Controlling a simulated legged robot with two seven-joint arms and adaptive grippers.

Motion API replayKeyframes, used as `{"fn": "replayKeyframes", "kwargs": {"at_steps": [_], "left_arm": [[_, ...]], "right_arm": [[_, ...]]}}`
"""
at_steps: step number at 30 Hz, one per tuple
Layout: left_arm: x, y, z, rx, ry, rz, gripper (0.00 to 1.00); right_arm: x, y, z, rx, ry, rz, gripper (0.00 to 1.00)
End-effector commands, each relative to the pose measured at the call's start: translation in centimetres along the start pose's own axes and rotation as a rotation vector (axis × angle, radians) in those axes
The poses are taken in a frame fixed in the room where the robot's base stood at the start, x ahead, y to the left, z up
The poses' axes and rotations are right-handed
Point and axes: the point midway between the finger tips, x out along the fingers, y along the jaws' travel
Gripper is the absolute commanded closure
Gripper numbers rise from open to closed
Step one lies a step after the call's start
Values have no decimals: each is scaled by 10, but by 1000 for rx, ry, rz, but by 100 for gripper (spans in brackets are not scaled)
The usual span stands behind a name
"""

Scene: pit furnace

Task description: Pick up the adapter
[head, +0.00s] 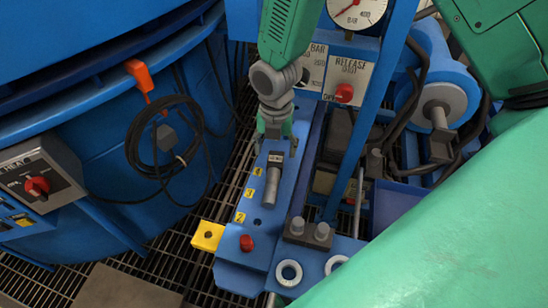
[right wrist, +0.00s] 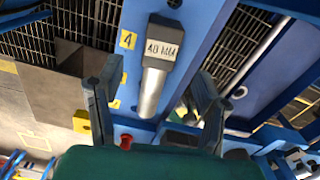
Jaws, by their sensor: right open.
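The adapter (head: 272,184) is a grey metal cylinder with a dark block head at its far end. It lies along a blue rail with numbered yellow tags. In the right wrist view its head reads "40 MM" and its shiny shaft (right wrist: 151,92) shows between my fingers. My right gripper (head: 277,143) is open and empty, pointing down at the head end of the adapter. In the right wrist view its two fingers (right wrist: 156,70) appear on either side of the adapter, with gaps. I cannot tell its exact height above it. My left gripper is not in view.
The blue rail (head: 253,222) has a red knob (head: 246,243) and a yellow block (head: 208,236) at its near end. A blue post (head: 372,110) and release panel (head: 347,75) stand to the right. A coiled black cable (head: 133,145) hangs on the blue furnace at left.

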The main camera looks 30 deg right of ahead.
Motion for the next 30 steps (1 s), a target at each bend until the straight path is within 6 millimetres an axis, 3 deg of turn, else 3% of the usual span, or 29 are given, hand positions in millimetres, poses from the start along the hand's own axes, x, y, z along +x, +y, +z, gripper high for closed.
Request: {"fn": "replayKeyframes", "kwargs": {"at_steps": [12, 21, 22, 27, 30], "left_arm": [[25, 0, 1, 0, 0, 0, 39], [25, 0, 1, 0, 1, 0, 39], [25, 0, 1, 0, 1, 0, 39], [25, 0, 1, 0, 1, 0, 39], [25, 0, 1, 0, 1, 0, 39]], "right_arm": [[51, 2, 2, 0, 0, -1, 40], [54, 2, 2, 0, -1, 1, 40], [54, 2, 2, 0, -1, 1, 43], [54, 2, 2, 0, -1, 1, 100], [53, 3, 3, 0, -2, 2, 100]]}}
